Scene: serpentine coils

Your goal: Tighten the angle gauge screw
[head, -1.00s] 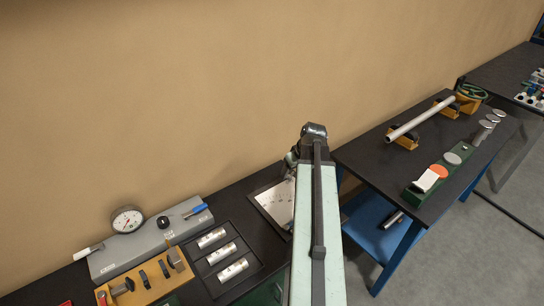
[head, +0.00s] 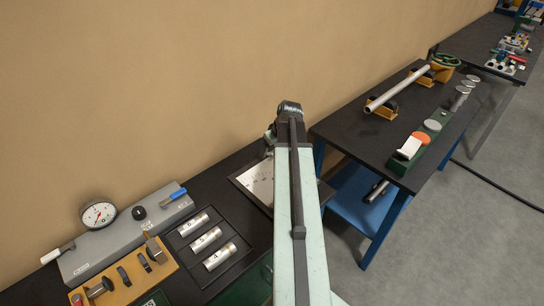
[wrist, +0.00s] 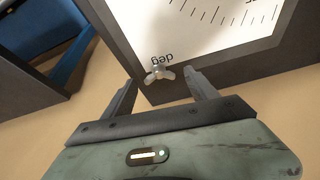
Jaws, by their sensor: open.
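The angle gauge (head: 257,182) is a white plate with dark tick marks on the dark bench, partly hidden behind my arm in the head view. In the wrist view its white scale plate (wrist: 200,28) shows "deg" and tick marks inside a dark frame. The screw (wrist: 159,72) is a small pale wing-shaped piece at the plate's corner edge. My gripper (wrist: 161,84) is open, with one finger to either side of the screw in the picture. I cannot tell whether either finger touches it. In the head view the gripper is hidden behind my arm.
A grey block with a dial gauge (head: 98,214) and an orange tool holder (head: 125,277) stand at the left. Several silver cylinders lie in a dark tray (head: 184,246). Another dark table (head: 360,146) with a pipe (head: 398,89) on orange supports stands to the right.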

